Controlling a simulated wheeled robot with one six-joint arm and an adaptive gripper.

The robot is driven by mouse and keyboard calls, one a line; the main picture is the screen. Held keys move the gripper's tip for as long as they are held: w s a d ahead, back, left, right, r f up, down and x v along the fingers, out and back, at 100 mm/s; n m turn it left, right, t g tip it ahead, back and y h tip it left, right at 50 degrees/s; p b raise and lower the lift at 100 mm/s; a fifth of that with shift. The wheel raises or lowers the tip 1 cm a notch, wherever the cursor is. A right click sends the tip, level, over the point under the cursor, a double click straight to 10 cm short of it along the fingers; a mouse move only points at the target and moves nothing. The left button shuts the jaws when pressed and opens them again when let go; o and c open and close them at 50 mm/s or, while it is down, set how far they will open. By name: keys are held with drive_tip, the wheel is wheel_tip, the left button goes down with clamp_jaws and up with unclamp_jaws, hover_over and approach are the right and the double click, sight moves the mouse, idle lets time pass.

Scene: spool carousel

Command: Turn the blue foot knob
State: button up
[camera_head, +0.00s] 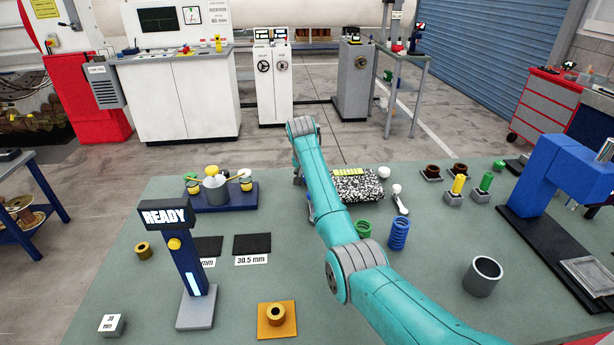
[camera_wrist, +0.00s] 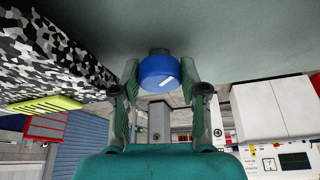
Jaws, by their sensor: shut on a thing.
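The blue foot knob (camera_wrist: 158,74) is a short round blue cap with a white mark, on a dark stem, at the upper middle of the wrist view. My gripper (camera_wrist: 160,69) has one finger on each side of it and is shut on it. In the head view my teal arm hides most of the gripper and the knob; only a small bluish part shows at the arm's left edge.
A black-and-white speckled block (camera_wrist: 52,52) with a yellow-green strip is close on the left; the head view shows the block (camera_head: 358,188) behind my arm. Green (camera_head: 364,229) and blue (camera_head: 398,234) coils stand to the right. A READY post (camera_head: 187,262) stands left.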

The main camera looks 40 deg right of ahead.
drive_tip(key=o, duration=1.1)
drive_tip(key=v, duration=0.8)
drive_tip(key=shift+a, duration=0.1)
